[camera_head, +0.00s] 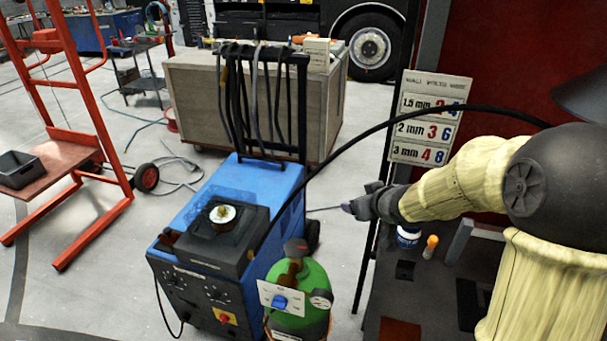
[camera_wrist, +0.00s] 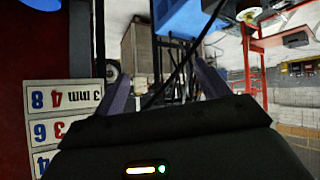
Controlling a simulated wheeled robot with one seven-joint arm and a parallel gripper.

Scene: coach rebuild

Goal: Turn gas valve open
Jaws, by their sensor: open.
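A green gas cylinder (camera_head: 312,281) stands beside the blue welding machine (camera_head: 187,206). A brown valve body with a dark red top (camera_head: 295,250) sits on it. A white plate with a blue knob (camera_head: 280,302) and a round gauge (camera_head: 321,299) are at its front. I cannot tell which part is the gas valve. My gripper (camera_head: 352,207) is above and to the right of the cylinder, apart from it. In the wrist view my gripper (camera_wrist: 163,87) has its fingers spread with nothing held between them. The cylinder is not clearly visible there.
A black cable arcs from the machine past my arm. The number sign (camera_head: 430,117) hangs at the right; it also shows in the wrist view (camera_wrist: 65,112). A bench (camera_head: 400,300) holds small items below my arm.

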